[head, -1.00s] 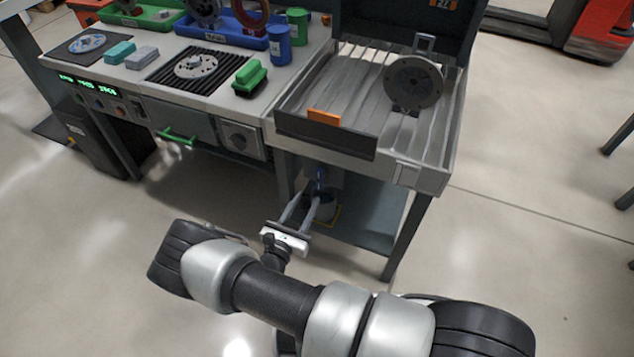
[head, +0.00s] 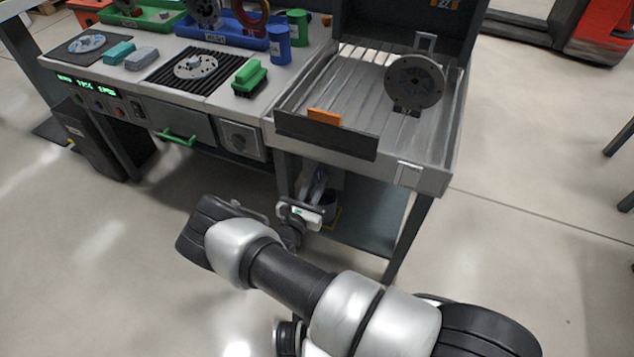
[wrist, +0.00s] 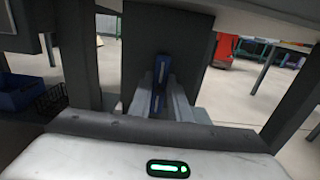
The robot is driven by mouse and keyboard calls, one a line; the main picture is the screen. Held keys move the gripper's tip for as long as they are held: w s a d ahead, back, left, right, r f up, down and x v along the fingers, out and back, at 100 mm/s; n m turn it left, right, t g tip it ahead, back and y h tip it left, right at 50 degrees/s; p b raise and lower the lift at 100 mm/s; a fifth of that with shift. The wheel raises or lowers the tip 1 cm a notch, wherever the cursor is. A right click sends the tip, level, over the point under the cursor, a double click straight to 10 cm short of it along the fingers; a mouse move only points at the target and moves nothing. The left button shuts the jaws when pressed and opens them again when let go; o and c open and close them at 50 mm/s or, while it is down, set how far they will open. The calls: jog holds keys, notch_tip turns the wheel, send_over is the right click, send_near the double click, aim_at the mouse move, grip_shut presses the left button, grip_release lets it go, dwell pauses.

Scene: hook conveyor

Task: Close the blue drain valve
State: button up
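The blue drain valve handle (wrist: 160,82) stands upright in the middle of the wrist view, between the two fingers of my gripper (wrist: 162,98). In the head view the blue handle (head: 320,183) shows small under the drain tray, partly hidden by my gripper (head: 313,193). The fingers lie on both sides of the handle, close to it. I cannot tell whether they touch it. The valve body behind the handle is hidden.
The grey drain tray (head: 400,173) with a round flanged part (head: 414,82) is above my gripper. A table leg (head: 405,240) and a lower shelf (head: 362,212) are to the right. A bucket (head: 329,207) stands below the valve. The floor in front is clear.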

grip_shut()
jog(key=m, duration=0.2)
jog(key=m+p, duration=0.1)
jog(key=m, duration=0.1)
jog(key=shift+s+d+m, duration=0.15)
jog(key=shift+d+m, duration=0.05)
jog(key=shift+m, duration=0.1)
jog(key=shift+s+d+f+m+p, duration=0.15)
jog(key=shift+m+p, duration=0.4)
jog(key=shift+m, duration=1.7)
jog(key=shift+w+f+m+p, duration=0.15)
jog(key=shift+m+p, duration=0.35)
jog(key=shift+m, duration=1.7)
jog(key=shift+s+d+f+m+p, duration=0.1)
jog(key=shift+f+m+p, duration=0.3)
jog(key=shift+m, duration=1.85)
jog(key=shift+r, duration=0.15)
